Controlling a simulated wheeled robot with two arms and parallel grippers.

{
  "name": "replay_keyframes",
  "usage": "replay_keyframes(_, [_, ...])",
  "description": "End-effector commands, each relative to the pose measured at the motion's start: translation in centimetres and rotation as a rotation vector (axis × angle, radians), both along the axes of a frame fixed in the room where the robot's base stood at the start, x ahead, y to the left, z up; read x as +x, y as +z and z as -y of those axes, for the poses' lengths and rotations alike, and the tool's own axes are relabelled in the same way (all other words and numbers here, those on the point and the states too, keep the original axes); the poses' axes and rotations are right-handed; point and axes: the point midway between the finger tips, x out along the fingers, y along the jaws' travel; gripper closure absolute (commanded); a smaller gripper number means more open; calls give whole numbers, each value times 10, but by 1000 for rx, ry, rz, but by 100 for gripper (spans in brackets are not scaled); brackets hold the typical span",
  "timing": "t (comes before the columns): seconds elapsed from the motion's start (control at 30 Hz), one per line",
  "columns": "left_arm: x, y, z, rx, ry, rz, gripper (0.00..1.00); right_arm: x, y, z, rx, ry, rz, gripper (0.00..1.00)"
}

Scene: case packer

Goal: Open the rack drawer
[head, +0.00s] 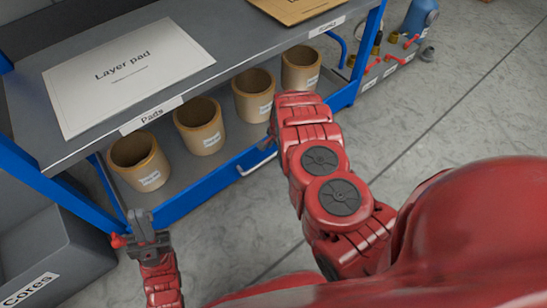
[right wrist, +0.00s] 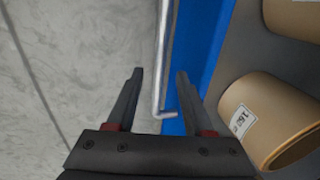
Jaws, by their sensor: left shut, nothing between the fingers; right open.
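The rack drawer is the lower level with a blue front (head: 215,178) and a grey floor. Its metal handle (head: 258,163) shows in part in the head view, partly hidden by my right arm. In the right wrist view the handle (right wrist: 164,60) is a thin silver bar with a bent end beside the blue front (right wrist: 208,45). My right gripper (right wrist: 160,73) is open, with the bar between its fingers in the picture; contact cannot be told. In the head view my right fingers are hidden. My left gripper (head: 140,217) is shut and empty near the rack's front left corner.
Several brown cardboard cores (head: 201,126) stand in the drawer. Above is a grey shelf (head: 190,75) with a white layer pad (head: 127,75). A grey bin marked Cores (head: 60,250) stands at lower left. The floor (head: 235,230) before the rack is clear.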

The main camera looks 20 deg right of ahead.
Motion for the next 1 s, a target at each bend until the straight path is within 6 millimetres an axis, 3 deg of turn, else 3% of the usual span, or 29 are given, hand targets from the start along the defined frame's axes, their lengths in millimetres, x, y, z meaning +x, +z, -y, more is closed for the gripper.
replay_keyframes(0.03, [1,-8,2,9,-5,-1,100,1,-15,0,-2,2,1,48])
replay_keyframes(0.2, [2,-14,6,32,-14,-5,100,5,-30,-1,-1,0,-1,48])
replay_keyframes(0.63, [3,-15,8,42,-19,-6,100,7,-36,-2,0,0,0,48])
replay_keyframes(0.67, [3,-15,8,42,-19,-6,100,7,-36,-2,0,0,0,50])
replay_keyframes(0.93, [3,-16,8,42,-19,-6,100,7,-36,-2,0,0,0,98])
replay_keyframes(1.0, [3,-16,8,42,-19,-6,100,7,-36,-2,0,0,0,100])
